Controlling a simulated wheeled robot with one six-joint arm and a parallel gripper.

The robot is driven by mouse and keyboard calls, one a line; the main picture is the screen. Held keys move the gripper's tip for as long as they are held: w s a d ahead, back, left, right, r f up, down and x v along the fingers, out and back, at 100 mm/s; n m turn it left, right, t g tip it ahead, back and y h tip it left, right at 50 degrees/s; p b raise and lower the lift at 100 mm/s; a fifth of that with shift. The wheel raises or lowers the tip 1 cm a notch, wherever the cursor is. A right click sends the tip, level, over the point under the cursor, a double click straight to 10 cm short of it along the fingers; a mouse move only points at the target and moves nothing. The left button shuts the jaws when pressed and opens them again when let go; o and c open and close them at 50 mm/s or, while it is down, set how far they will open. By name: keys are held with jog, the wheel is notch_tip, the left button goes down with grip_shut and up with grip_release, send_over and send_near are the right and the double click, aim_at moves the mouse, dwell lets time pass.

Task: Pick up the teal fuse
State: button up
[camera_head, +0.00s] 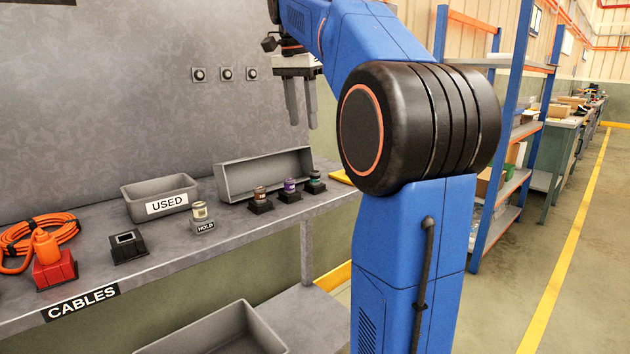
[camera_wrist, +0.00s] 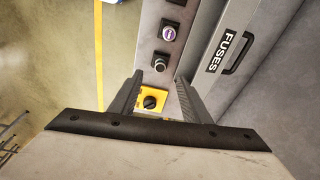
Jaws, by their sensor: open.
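The teal fuse (camera_head: 314,176) stands upright in a small black holder at the right end of a row of fuses on the bench. In the wrist view a round-topped fuse (camera_wrist: 161,62), which appears to be the teal one, lies just beyond the fingertips, near the middle. My gripper (camera_head: 302,118) hangs above the bench, fingers pointing down, open and empty. In the wrist view my gripper (camera_wrist: 158,78) has its two fingers wide apart, with nothing between them. The gripper is clear of the fuse.
A purple fuse (camera_head: 290,185) and a brownish fuse (camera_head: 260,193) stand beside it. The grey FUSES bin (camera_wrist: 205,70) runs close along the row. A yellow box with a black knob (camera_wrist: 151,101) lies past the row. A USED bin (camera_head: 135,209) stands further left.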

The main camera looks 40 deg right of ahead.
jog(key=d+r, duration=0.1)
jog(key=d, duration=0.1)
jog(key=m, duration=0.1)
send_over(315, 172)
jog(key=a, duration=0.1)
jog(key=f, duration=1.1)
jog(key=shift+s+a+f, duration=0.2)
jog(key=shift+w+d+f, duration=0.1)
jog(key=shift+d+f, duration=0.1)
jog(key=shift+f, duration=0.7)
jog(key=shift+w+d+f, duration=0.1)
jog(key=shift+d+f, duration=0.1)
jog(key=shift+f, duration=0.75)
jog(key=shift+d+f, duration=0.2)
jog(key=shift+f, duration=0.7)
grip_shut()
